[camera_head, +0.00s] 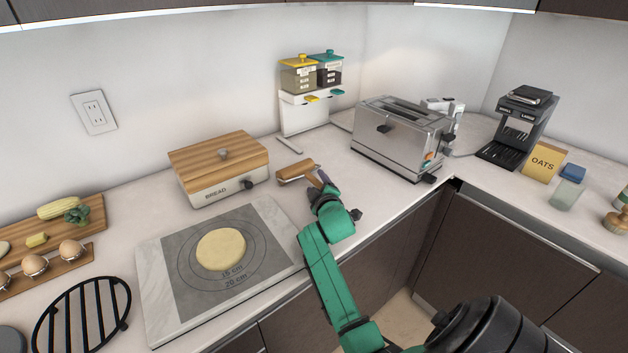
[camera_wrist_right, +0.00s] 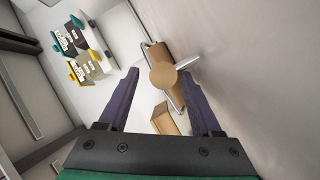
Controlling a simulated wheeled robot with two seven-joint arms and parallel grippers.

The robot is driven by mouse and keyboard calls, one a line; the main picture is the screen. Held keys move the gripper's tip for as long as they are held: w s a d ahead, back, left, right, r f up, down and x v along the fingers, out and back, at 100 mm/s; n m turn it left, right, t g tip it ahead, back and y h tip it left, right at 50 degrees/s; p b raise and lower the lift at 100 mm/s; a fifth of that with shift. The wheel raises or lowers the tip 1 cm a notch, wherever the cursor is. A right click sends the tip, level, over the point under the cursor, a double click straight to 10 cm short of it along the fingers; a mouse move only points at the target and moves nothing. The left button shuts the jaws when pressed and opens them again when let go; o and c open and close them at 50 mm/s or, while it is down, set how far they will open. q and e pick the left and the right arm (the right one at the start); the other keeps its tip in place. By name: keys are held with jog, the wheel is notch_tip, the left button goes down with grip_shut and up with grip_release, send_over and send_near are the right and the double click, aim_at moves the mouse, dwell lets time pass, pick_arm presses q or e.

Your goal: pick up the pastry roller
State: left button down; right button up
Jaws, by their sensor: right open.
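The pastry roller (camera_head: 295,169), with a light brown wooden body and a metal handle frame, lies on the counter to the right of the bread box. My right gripper (camera_head: 322,182) is just to the right of the roller, with its arm coming in from the lower right. In the right wrist view the dark purple fingers (camera_wrist_right: 158,78) are apart. The roller (camera_wrist_right: 164,76) shows beyond and between the fingertips, its round brown end facing the camera. No grip on it shows. My left gripper is not in view.
A bread box (camera_head: 220,170) stands left of the roller, and a toaster (camera_head: 400,140) stands to the right. A dispenser (camera_head: 309,95) is behind. A marble board (camera_head: 150,275) with flat dough (camera_head: 220,249) lies in front. The counter edge runs below my right arm.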

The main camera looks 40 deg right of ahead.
jog(key=shift+s, duration=0.1)
grip_shut()
